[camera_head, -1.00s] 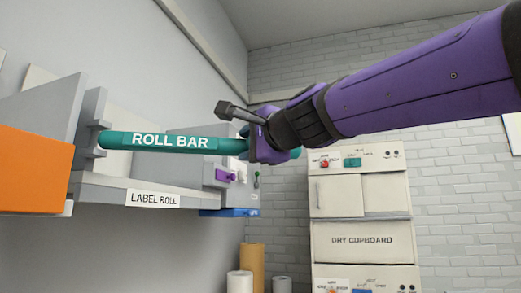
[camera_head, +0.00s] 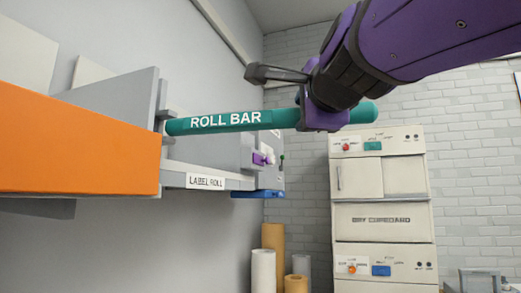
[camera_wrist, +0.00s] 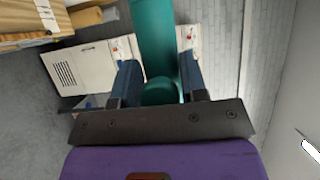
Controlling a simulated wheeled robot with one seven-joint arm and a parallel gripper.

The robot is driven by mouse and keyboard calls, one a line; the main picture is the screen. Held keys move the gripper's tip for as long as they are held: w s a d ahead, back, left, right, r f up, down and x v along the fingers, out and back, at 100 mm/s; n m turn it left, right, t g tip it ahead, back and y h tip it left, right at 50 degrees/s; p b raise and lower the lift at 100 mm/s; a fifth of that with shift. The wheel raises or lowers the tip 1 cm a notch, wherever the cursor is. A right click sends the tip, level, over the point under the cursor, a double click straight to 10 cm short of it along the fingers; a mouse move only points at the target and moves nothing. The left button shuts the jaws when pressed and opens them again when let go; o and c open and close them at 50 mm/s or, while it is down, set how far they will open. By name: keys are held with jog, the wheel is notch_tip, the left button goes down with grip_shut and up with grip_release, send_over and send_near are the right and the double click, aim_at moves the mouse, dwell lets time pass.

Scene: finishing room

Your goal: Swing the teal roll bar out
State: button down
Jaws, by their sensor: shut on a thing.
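The teal roll bar (camera_head: 230,121) carries white "ROLL BAR" lettering and runs roughly level above the "LABEL ROLL" shelf (camera_head: 206,182) in the head view. Its left end meets the grey holder at the wall unit, and its right end sticks out past my gripper (camera_head: 325,117). My gripper is shut around the bar near that right end. In the wrist view the teal bar (camera_wrist: 155,40) passes between the two dark fingers of my gripper (camera_wrist: 158,88). The exact contact at the bar's left end is partly hidden.
An orange panel (camera_head: 75,140) stands close at the left. A cream dry cupboard (camera_head: 381,222) stands at the back right against brick. Upright rolls (camera_head: 263,268) stand below the shelf. A blue part (camera_head: 258,194) and a purple knob (camera_head: 260,158) sit at the shelf's far end.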

jog(key=c, duration=0.8)
grip_release()
jog(key=s, duration=0.7)
jog(key=s+d, duration=0.1)
jog(key=s, duration=0.2)
jog(key=shift+s, duration=0.35)
jog(key=shift+f, duration=0.1)
jog(key=d+f+n+g, duration=0.4)
jog(key=d+f+n, duration=0.1)
jog(key=f, duration=0.7)
jog(key=s+d+f+n+g+h, duration=0.1)
jog(key=d+f+n+g, duration=0.3)
jog(key=f, duration=0.8)
jog(key=s+d+f+n+g, duration=0.1)
jog(key=d+f+n+g, duration=0.3)
jog(key=d+f+n, duration=0.3)
jog(key=shift+s+d+f+n+g+h, duration=0.1)
jog(key=shift+d+f+n+g+h, duration=0.05)
jog(key=shift+d+f, duration=0.6)
jog(key=shift+d+f+n+g+h, duration=0.1)
jog(key=shift+d+f, duration=0.35)
jog(key=shift+f, duration=0.55)
jog(key=shift+s+d+f+n+g+h, duration=0.1)
jog(key=shift+d+f+n+g+h, duration=0.05)
jog(key=shift+d+f, duration=0.6)
